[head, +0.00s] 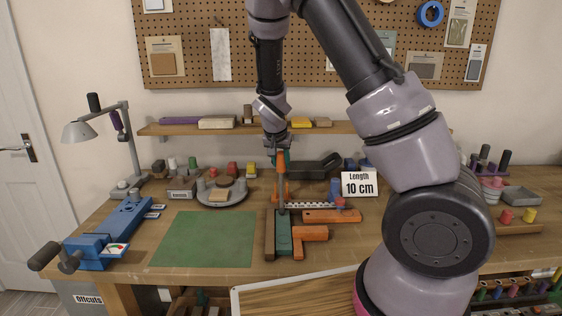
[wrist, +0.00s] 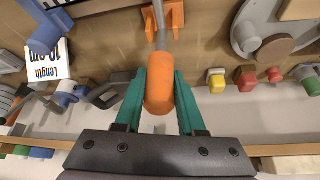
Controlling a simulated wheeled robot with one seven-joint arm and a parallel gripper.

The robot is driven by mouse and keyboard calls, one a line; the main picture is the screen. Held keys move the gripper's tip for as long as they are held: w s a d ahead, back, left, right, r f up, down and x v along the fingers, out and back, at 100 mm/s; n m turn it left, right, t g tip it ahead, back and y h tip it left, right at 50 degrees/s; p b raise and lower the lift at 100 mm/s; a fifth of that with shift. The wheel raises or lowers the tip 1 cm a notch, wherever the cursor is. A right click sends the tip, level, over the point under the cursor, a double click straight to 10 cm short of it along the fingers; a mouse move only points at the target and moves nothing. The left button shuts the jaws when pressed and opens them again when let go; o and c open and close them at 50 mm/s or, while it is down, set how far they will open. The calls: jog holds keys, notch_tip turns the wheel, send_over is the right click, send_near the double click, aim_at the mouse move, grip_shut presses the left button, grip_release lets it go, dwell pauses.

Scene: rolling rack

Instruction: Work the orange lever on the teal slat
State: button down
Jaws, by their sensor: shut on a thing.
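The teal slat (head: 283,240) lies on the workbench, between a dark brown block and an orange L-shaped piece. The orange lever (head: 281,157) stands up near the slat's far end, its grey rod rising from there. In the wrist view the lever's rounded orange grip (wrist: 160,84) sits between the two teal fingers. My gripper (wrist: 163,82) is shut on this grip; in the head view my gripper (head: 280,155) is above the slat's far end. The rod leads to an orange bracket (wrist: 165,18) at the wrist view's top. The pivot is hard to make out.
A green mat (head: 203,239) lies left of the slat, with a blue tool (head: 118,225) beyond it. A round grey tray (head: 222,198) stands behind. An orange bar (head: 332,216) and the "Length 10 cm" sign (head: 359,185) are to the right. A shelf runs behind my gripper.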

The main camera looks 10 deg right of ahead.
jog(key=shift+s+f, duration=0.1)
jog(key=shift+s, duration=0.2)
jog(key=c, duration=0.5)
grip_release()
jog(key=shift+s+a, duration=0.1)
jog(key=v, duration=1.1)
jog(key=shift+s+f, duration=0.1)
jog(key=shift+s, duration=0.05)
